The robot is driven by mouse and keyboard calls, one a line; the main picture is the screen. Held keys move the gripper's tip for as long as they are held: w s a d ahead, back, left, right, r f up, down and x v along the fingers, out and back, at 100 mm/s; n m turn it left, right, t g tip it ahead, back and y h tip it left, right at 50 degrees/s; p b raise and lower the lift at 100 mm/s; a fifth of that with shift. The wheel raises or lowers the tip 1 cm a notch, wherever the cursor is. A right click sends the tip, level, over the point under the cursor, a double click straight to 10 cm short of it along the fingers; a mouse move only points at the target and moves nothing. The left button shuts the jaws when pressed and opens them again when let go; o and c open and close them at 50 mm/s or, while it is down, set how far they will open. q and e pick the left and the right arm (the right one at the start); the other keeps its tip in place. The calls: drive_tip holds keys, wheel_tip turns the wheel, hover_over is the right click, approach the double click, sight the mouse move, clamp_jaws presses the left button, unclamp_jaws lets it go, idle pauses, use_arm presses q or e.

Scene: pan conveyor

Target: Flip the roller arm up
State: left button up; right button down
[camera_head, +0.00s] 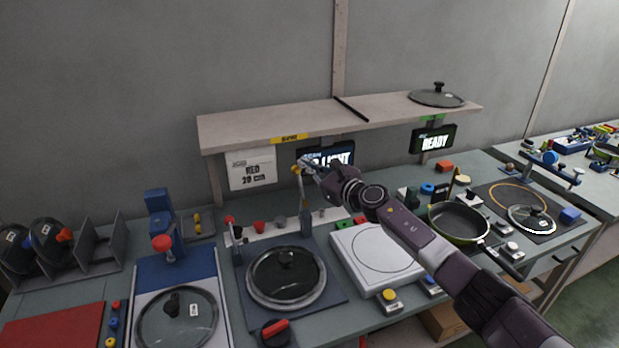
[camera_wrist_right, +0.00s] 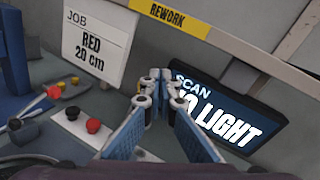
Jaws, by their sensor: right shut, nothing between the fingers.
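A thin upright arm (camera_head: 303,196), tan to yellow, rises from a grey post (camera_head: 306,222) behind the dark square station plate (camera_head: 334,289); it appears to be the roller arm, standing about vertical. My right gripper (camera_head: 303,164) is at its top end, in front of the shelf screen. In the right wrist view, my gripper's blue fingers (camera_wrist_right: 160,78) are shut with nothing between them. A bit of yellow shows just beside the left finger; whether they touch is unclear. My left gripper is not in view.
A lidded pan (camera_head: 285,278) sits on the station plate. The shelf (camera_head: 280,120) overhangs behind my gripper, with a job sheet (camera_head: 252,171) and a screen (camera_head: 340,156) below.

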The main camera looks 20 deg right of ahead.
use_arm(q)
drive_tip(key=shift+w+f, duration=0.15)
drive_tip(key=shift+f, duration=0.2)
use_arm(e)
drive_tip(key=shift+w, duration=0.55)
drive_tip(key=shift+s+r, duration=0.1)
